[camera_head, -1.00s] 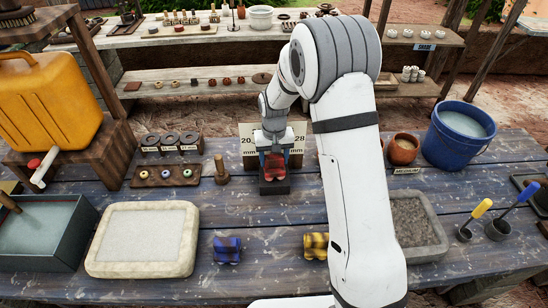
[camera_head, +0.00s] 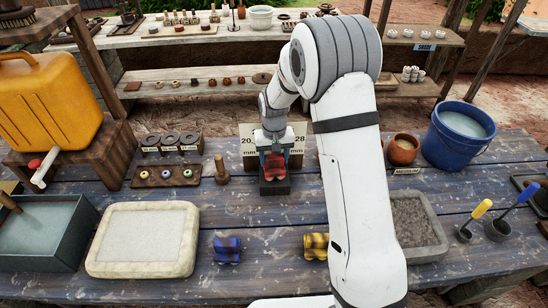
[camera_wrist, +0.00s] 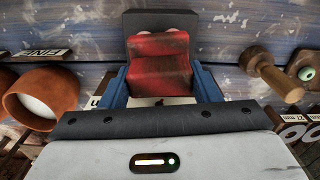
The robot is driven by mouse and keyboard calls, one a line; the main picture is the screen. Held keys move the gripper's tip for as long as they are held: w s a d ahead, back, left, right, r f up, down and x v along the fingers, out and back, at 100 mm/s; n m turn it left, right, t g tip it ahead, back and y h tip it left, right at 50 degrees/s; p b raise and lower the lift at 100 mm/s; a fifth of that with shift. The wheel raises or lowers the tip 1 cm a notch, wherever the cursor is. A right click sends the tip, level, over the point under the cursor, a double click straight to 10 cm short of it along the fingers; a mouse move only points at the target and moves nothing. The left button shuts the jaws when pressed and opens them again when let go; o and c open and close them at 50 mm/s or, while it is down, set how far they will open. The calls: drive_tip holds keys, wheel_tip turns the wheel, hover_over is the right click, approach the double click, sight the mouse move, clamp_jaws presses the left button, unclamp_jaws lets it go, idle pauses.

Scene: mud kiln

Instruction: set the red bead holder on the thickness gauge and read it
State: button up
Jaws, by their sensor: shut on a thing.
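The red bead holder (camera_head: 283,162), with dark markings, is between the fingers of my gripper (camera_head: 274,160), over the dark base of the thickness gauge (camera_head: 275,188). The gauge's pale scale board (camera_head: 247,144) stands behind, with "20 mm" and "28 mm" partly legible; my gripper and wrist hide its middle, and I see no pointer. In the wrist view, the blue fingers close on both sides of the red bead holder (camera_wrist: 160,62), and the dark gauge block (camera_wrist: 160,22) lies just beyond it. I cannot tell whether the holder's underside touches the base.
A blue holder (camera_head: 227,250) and a yellow holder (camera_head: 316,246) lie near the front. A wooden peg (camera_head: 221,170) and bead board (camera_head: 166,174) stand left of the gauge. A terracotta cup (camera_head: 402,150) and blue bucket (camera_head: 458,135) stand right. A pale tray (camera_head: 143,205) is front left.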

drive_tip(key=shift+r+p, duration=1.65)
drive_tip(key=shift+r, duration=1.75)
